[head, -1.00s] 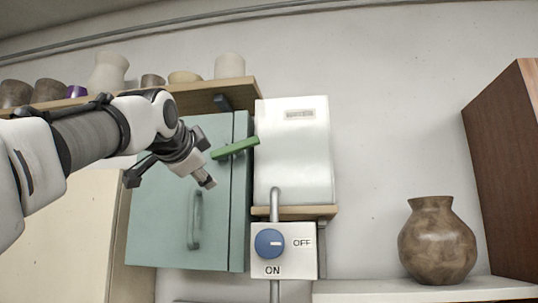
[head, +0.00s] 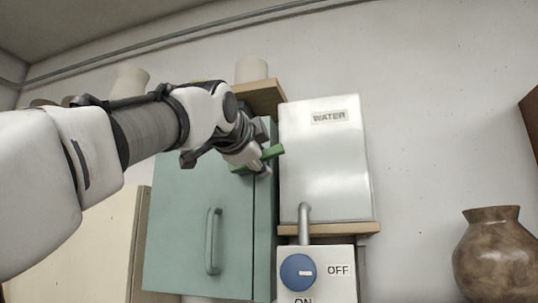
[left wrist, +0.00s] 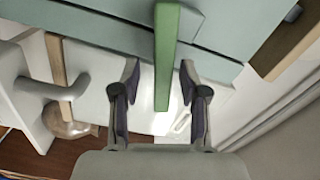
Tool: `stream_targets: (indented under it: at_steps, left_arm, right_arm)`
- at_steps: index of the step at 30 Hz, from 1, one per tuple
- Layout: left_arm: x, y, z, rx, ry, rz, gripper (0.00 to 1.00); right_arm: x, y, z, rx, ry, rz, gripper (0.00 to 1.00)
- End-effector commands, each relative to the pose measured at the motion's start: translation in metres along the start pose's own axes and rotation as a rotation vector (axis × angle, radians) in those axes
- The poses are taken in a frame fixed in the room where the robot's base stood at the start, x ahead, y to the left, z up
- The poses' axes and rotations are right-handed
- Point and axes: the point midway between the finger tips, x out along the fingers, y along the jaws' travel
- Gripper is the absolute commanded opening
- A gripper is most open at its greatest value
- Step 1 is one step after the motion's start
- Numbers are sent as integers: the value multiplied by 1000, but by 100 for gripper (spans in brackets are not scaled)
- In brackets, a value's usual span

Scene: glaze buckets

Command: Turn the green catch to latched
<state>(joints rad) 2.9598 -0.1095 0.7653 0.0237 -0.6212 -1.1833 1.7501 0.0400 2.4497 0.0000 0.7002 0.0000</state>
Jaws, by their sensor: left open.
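The green catch (head: 272,153) is a bar across the upper right edge of the teal cabinet (head: 180,225). It lies nearly level in the head view, tilted slightly up to the right. My left gripper (head: 262,169) is at the catch and hides part of its left portion. In the left wrist view the catch (left wrist: 167,45) runs between the two fingers of my open left gripper (left wrist: 159,75), with a gap on both sides. The catch seems nearer the right finger. My right gripper is not in view.
A white box marked WATER (head: 325,165) is close to the right of the catch. Below it is a panel with a blue knob (head: 298,272) whose mark points towards OFF. A shelf (head: 265,97) with pots is above the cabinet. A brown vase (head: 495,255) stands far right.

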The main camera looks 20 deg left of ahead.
Motion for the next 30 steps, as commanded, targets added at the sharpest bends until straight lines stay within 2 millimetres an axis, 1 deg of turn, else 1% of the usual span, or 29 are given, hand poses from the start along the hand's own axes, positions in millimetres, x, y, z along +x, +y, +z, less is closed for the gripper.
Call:
stream_targets:
  at_steps: [3,5,6,7,14,21,23,30]
  left_arm:
    - [-1,0,0,-1,0,-1,44]
    - [-1,0,0,-1,0,-1,22]
    - [-1,0,0,-1,0,-1,8]
    - [-1,0,0,-1,0,-1,0]
    - [-1,0,0,18,1,-3,0]
    - [-1,0,0,262,1,-5,0]
    - [-1,-1,0,301,1,-6,0]
    - [-1,-2,0,317,2,-9,0]
  right_arm:
    - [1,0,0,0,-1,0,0]
    - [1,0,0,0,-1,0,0]
    - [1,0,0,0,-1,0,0]
    - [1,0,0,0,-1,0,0]
    - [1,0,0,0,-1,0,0]
    - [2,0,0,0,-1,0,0]
    - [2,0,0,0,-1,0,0]
    - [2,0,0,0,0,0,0]
